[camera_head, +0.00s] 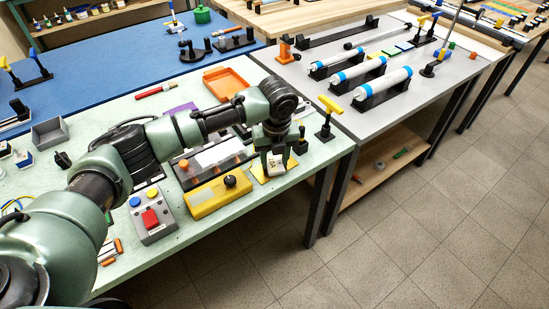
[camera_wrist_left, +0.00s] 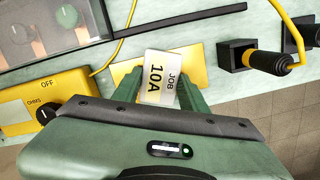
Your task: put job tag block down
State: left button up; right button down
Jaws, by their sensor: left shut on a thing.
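The job tag block (camera_wrist_left: 158,76) is white and marked "JOB 10A". My left gripper (camera_wrist_left: 163,92) is shut on it, with a green finger on each side. In the head view the block (camera_head: 275,166) shows between the fingers of the left gripper (camera_head: 274,158), which point down near the table's front edge. A flat yellow plate (camera_head: 291,164) lies under the block; it also shows in the left wrist view (camera_wrist_left: 193,62). I cannot tell whether the block touches the plate. My right gripper is not in view.
A yellow meter (camera_head: 208,199) stands left of the plate. A black holder with a yellow-wired tool (camera_wrist_left: 262,60) is to the right in the wrist view. A grey button box (camera_head: 152,215) and an orange tray (camera_head: 229,82) stand on the green table.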

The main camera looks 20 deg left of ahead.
aim_at(276, 167)
pick_arm(q)
jog(key=o, duration=1.3)
jog(key=r, duration=0.4)
jog(key=s+r, duration=0.1)
jog(key=r, duration=0.7)
jog(key=shift+s+d+r, duration=0.1)
jog(key=shift+s+d, duration=0.05)
jog(key=shift+d, duration=0.2)
